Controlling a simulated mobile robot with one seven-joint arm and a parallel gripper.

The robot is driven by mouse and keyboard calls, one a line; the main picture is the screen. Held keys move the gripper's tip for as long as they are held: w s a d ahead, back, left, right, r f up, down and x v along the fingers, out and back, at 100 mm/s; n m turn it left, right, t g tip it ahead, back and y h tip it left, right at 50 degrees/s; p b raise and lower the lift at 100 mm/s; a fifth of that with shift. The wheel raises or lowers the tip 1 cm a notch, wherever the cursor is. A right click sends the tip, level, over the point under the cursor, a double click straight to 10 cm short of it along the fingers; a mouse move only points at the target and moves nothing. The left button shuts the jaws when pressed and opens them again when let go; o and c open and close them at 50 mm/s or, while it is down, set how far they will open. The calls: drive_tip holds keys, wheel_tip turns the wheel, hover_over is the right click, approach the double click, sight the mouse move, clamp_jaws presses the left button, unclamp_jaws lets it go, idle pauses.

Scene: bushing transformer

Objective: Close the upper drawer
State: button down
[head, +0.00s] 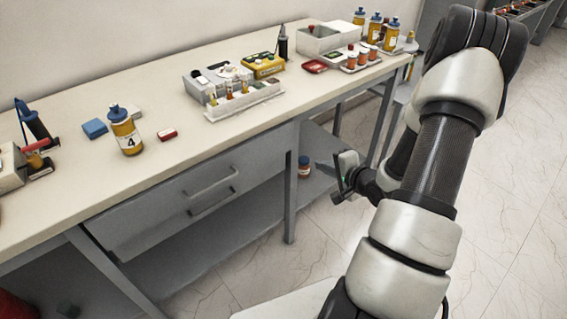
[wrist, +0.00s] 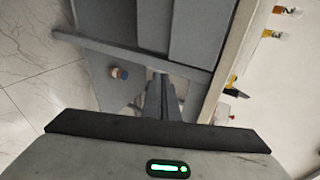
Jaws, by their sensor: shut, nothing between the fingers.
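The drawer unit (head: 160,212) is grey and sits under the bench top. Two bar handles show on its front, an upper one (head: 213,181) and a lower one (head: 213,202). How far the upper drawer stands out is hard to tell. Grey panels of the unit (wrist: 155,25) also show at the top of the wrist view. My gripper (head: 341,190) is to the right of the drawers, beyond the bench leg, and apart from them. Its fingers (wrist: 160,98) are shut and empty in the wrist view.
The bench top (head: 190,130) carries bottles, boxes and trays. A bench leg (head: 290,205) stands between the drawers and my gripper. A small bottle (head: 304,166) stands on the lower shelf, also visible in the wrist view (wrist: 118,72). The tiled floor (head: 510,200) at right is clear.

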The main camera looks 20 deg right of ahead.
drive_tip(key=s+a+r+n+t+y, duration=0.1)
drive_tip(key=a+r+n+y, duration=0.1)
drive_tip(key=a, duration=0.2)
drive_tip(key=b, duration=0.4)
approach(276, 143)
drive_tip(key=shift+t+y, duration=0.3)
drive_tip(key=w+f, duration=0.2)
drive_tip(key=w+a+f, duration=0.1)
drive_tip(key=w+f, duration=0.1)
drive_tip(key=shift+w+a, duration=0.15)
drive_tip(key=shift+w, duration=0.15)
drive_tip(key=shift+w+a, duration=0.1)
drive_tip(key=shift+w, duration=0.3)
drive_tip(key=w, duration=0.2)
drive_tip(key=w+a, duration=0.1)
drive_tip(key=shift+w+a+p, duration=0.15)
drive_tip(key=shift+w+p, duration=0.15)
drive_tip(key=shift+w, duration=0.05)
drive_tip(key=shift+w+a+r, duration=0.1)
drive_tip(key=shift+w, duration=0.2)
drive_tip(key=shift+r, duration=0.1)
drive_tip(key=shift+w+r, duration=0.1)
